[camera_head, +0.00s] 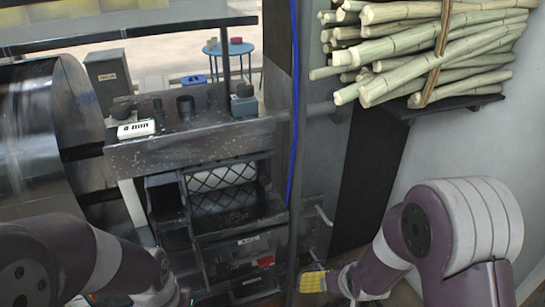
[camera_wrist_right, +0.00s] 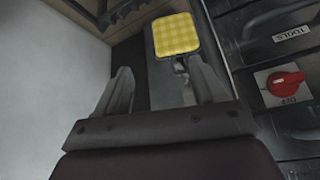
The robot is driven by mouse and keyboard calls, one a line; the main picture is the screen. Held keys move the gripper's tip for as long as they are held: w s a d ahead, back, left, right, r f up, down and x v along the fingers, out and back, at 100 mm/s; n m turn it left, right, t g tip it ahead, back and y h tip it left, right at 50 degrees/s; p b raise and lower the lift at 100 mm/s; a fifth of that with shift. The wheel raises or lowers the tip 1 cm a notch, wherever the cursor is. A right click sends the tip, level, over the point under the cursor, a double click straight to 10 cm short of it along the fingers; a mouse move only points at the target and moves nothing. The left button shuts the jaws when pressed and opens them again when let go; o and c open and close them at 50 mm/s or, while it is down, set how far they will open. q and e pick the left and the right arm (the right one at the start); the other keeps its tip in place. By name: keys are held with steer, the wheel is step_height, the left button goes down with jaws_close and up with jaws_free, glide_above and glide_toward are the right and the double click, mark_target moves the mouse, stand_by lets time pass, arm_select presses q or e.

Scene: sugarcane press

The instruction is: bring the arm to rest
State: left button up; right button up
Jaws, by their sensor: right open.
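My right arm (camera_head: 447,225) comes in from the right in the head view, bent, with its wrist low beside the machine. In the right wrist view my right gripper (camera_wrist_right: 159,66) is open, its two fingers apart with nothing held between them. A yellow textured pad (camera_wrist_right: 173,37) is just beyond the fingertips, nearer the right finger; I cannot tell whether they touch. The pad also shows low in the head view (camera_head: 313,281). My left arm (camera_head: 62,262) crosses the lower left corner of the head view; its fingers cannot be made out.
A tied cane bundle (camera_head: 440,48) lies on a dark wall shelf (camera_head: 455,108). A large metal drum (camera_head: 35,120) stands left of a dark bench (camera_head: 190,145) with a "4 mm" block (camera_head: 136,129). A blue cable (camera_head: 294,110) hangs centrally. A red knob (camera_wrist_right: 285,82) is right of the gripper.

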steer(key=s+d+r+g, duration=0.2)
steer(key=s+r+g, duration=0.4)
steer(key=s, duration=0.6)
step_height(320, 180, up, 29)
steer(key=t+p, duration=0.1)
steer(key=p, duration=2.7)
steer(key=shift+f, duration=0.15)
steer(key=shift+w, duration=0.1)
